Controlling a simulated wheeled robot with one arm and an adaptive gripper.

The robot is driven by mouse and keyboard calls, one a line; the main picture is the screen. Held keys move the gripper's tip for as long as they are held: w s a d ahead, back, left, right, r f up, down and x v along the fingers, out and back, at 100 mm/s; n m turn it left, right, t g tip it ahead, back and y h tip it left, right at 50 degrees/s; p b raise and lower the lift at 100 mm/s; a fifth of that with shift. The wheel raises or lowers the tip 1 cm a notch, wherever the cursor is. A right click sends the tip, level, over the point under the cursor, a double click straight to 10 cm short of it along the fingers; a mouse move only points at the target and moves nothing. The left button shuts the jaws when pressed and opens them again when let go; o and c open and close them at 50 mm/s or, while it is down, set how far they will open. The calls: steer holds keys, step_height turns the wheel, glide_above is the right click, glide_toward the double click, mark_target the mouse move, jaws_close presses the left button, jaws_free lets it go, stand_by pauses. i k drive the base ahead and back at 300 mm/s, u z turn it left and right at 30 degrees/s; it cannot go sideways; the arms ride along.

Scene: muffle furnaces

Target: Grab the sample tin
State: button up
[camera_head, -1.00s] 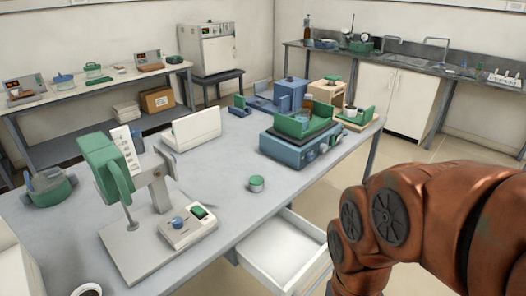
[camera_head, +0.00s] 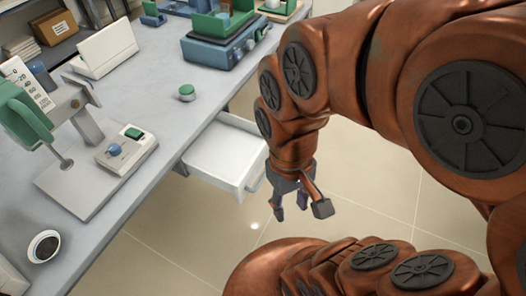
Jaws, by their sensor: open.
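The sample tin is most likely the small round tin (camera_head: 187,92) with a green lid and pale sides. It stands upright on the grey table (camera_head: 150,190), near the edge by the open drawer. My gripper (camera_head: 294,212) hangs off the table's edge, to the right of and below the tin in the picture, over the floor. Its fingers are spread and hold nothing. It is well apart from the tin.
An open white drawer (camera_head: 226,153) juts out below the tin, left of my gripper. A stirrer-like device (camera_head: 128,152) stands left of the tin. A blue device (camera_head: 222,50) stands behind it. The tabletop around the tin is clear.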

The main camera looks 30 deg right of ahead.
mark_target(186, 91)
steer(key=u, duration=0.4)
steer(key=i, duration=0.8)
steer(key=u, duration=0.85)
